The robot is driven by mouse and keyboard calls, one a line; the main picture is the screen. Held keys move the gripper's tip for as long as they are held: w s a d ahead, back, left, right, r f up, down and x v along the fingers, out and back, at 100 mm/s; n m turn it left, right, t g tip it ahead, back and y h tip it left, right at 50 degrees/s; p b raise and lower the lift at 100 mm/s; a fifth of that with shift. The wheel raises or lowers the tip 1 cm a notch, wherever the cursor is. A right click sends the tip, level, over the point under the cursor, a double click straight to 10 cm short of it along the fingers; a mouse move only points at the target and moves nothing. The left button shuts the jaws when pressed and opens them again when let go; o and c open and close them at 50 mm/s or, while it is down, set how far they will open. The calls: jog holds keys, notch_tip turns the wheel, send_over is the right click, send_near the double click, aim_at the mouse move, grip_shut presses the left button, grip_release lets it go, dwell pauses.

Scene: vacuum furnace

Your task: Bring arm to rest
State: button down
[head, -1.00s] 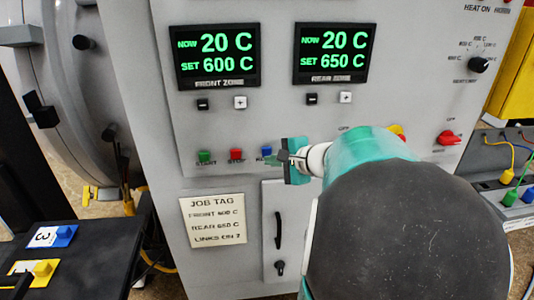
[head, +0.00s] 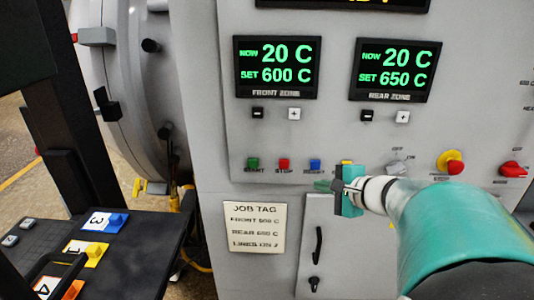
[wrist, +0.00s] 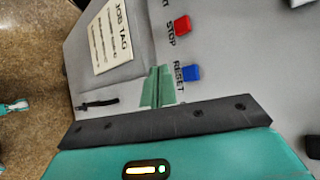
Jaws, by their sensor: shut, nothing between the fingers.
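My arm reaches in from the lower right of the head view, teal with a white wrist. My gripper (head: 325,186) is in front of the furnace panel (head: 222,100), just below and right of the blue reset button (head: 315,165). In the wrist view the green fingers (wrist: 157,87) are together and empty. They point at the panel beside the blue button (wrist: 191,73). I cannot tell whether they touch the panel.
Red stop (head: 284,165) and green start (head: 252,164) buttons sit left of the gripper. A job tag (head: 257,227) and a door handle (head: 318,245) are below. A dark bench (head: 140,245) with numbered blocks stands at lower left.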

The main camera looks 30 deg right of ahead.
dwell(0.3)
jog(key=a+f+n+g+y, duration=0.1)
jog(key=a+n+g+y, duration=0.25)
jog(key=a+n, duration=0.95)
jog(key=s+a+n+g+h, duration=0.2)
jog(key=s+a+n, duration=0.1)
jog(key=a, duration=0.4)
jog(key=s+a+f+n+g+h, duration=0.1)
jog(key=s+a+n+g+h, duration=0.1)
jog(key=s+a+n, duration=0.2)
jog(key=shift+s+a+n+h, duration=0.35)
jog(key=shift+s+a, duration=0.3)
jog(key=shift+a, duration=0.7)
jog(key=shift+f, duration=0.1)
